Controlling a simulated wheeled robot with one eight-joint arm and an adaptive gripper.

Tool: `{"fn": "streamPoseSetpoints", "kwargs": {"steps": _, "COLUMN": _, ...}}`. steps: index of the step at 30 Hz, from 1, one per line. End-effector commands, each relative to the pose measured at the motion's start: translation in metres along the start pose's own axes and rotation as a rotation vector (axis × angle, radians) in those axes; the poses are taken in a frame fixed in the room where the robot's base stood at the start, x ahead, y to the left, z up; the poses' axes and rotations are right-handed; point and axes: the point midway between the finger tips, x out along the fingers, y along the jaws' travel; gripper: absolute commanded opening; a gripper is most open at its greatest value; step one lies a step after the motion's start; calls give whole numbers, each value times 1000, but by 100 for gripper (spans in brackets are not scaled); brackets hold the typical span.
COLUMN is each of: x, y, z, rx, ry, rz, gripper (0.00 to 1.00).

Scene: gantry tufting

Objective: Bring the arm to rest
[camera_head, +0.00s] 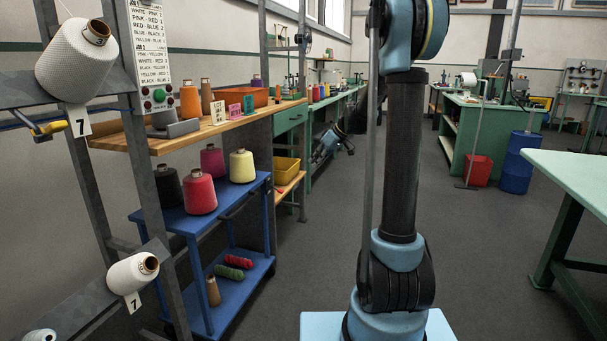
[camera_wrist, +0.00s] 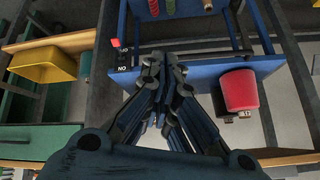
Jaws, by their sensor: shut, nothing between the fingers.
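My arm (camera_head: 402,150) stands upright in the middle of the head view, on its blue base. A blue and dark link reaches out behind it to the left, toward the shelves. Its end, my gripper (camera_head: 318,157), looks small there and its fingers are hard to make out. In the wrist view my gripper (camera_wrist: 160,62) is shut and empty, its fingers together in front of the blue trolley (camera_wrist: 205,70). I cannot tell whether the tips touch the trolley.
The blue trolley (camera_head: 187,219) carries black, red (camera_head: 200,192) and yellow cones (camera_head: 242,166). A yellow bin (camera_head: 286,170) sits on a low shelf behind it. A yarn rack (camera_head: 110,160) stands at the left, a green table (camera_head: 568,182) at the right. The floor between is clear.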

Motion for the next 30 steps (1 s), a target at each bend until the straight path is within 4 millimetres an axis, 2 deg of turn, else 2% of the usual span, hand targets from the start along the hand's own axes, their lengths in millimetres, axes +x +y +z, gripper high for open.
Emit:
{"fn": "streamPoseSetpoints", "kwargs": {"steps": 1, "x": -8, "y": -11, "z": 9, "rx": 20, "ry": -13, "rz": 8, "gripper": 0}}
{"fn": "streamPoseSetpoints", "kwargs": {"steps": 6, "x": -33, "y": -42, "z": 38, "rx": 96, "ry": -61, "rz": 42, "gripper": 0}}
{"fn": "streamPoseSetpoints", "kwargs": {"steps": 15, "x": -67, "y": -94, "z": 98, "rx": 229, "ry": -140, "rz": 113, "gripper": 0}}
{"fn": "streamPoseSetpoints", "kwargs": {"steps": 30, "x": -101, "y": -172, "z": 213, "rx": 449, "ry": -244, "rz": 259, "gripper": 0}}
